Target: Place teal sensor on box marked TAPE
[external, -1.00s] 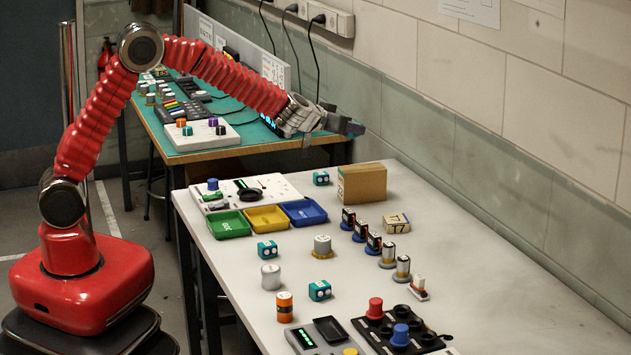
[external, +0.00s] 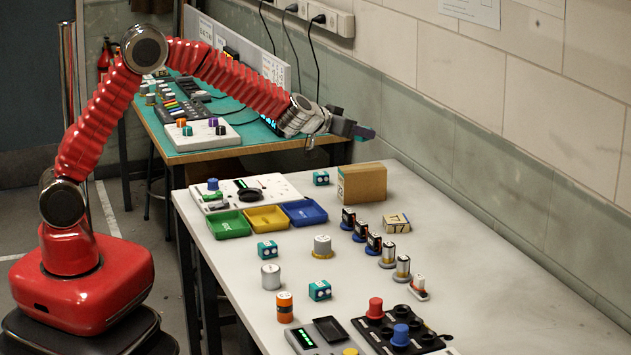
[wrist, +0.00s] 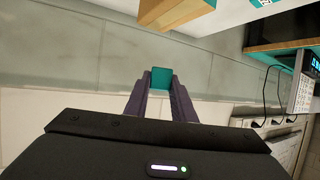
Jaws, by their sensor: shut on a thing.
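My gripper (external: 357,130) is shut on a teal block, a teal sensor (wrist: 161,79), held between the two fingertips in the wrist view. In the external view it is held in the air, above and behind the brown cardboard box (external: 363,185), with a clear gap. The box stands at the far end of the white bench; its marking is too small to read. Its underside or side shows at the top of the wrist view (wrist: 172,14). Other teal sensors stand on the bench: one left of the box (external: 321,178), one near the trays (external: 267,250), one further forward (external: 319,290).
Green, yellow and blue trays (external: 302,212) and a white panel (external: 245,190) lie left of the box. Batteries in holders (external: 374,246) and a small tan block (external: 396,223) stand in front of it. The tiled wall (external: 470,190) runs along the right.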

